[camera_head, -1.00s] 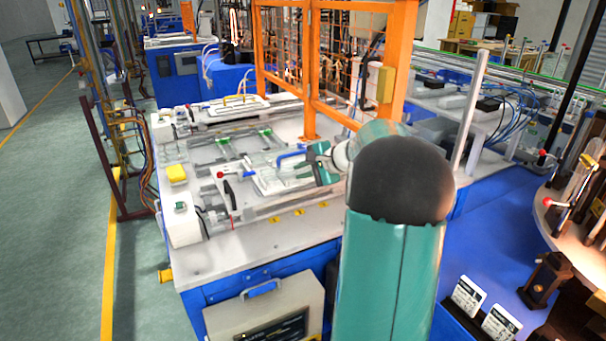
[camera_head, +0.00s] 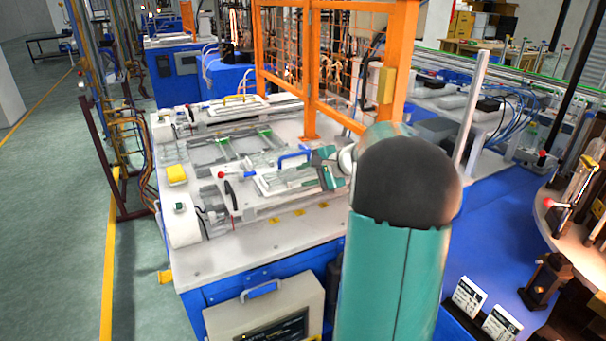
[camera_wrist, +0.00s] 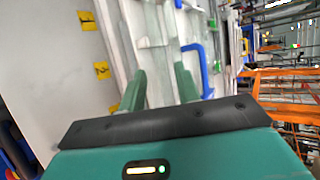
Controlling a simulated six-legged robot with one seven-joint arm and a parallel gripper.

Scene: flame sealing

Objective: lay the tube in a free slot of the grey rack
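My gripper (camera_head: 328,169) is over the right end of the workbench fixture, low above the bench. In the wrist view its two green fingers (camera_wrist: 160,78) stand apart, with a pale, blurred surface between them. I see no tube clearly between the fingers. Pale, glassy strips (camera_wrist: 152,28) lie just ahead of the fingertips, but I cannot tell whether one is the tube. A grey frame that may be the rack (camera_head: 236,147) lies on the bench left of the gripper; its slots are too small to make out.
A blue handle (camera_head: 293,156) stands up close beside the gripper; it also shows in the wrist view (camera_wrist: 196,66). An orange mesh guard (camera_head: 312,65) rises behind the bench.

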